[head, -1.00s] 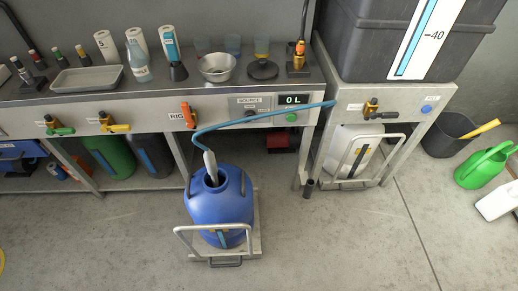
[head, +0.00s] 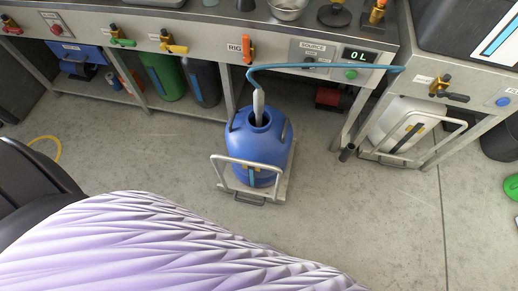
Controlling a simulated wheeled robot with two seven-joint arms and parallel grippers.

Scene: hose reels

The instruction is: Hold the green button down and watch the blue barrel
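The green button (head: 351,74) is on the bench's front panel, just below the black display (head: 358,56) that reads 0 L. Nothing touches the button. The blue barrel (head: 260,143) stands upright on a small wheeled trolley (head: 283,190) in front of the bench. A grey nozzle (head: 258,105) on a blue hose (head: 300,66) sits in the barrel's open top. The barrel's inside is too dark to read. Neither of my grippers is in view.
My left arm fills the lower left, close to the camera. To the right of the panel, a stand with a valve (head: 440,84) and a blue button (head: 503,101) has a white container (head: 398,125) under it. The floor (head: 370,220) in front is clear.

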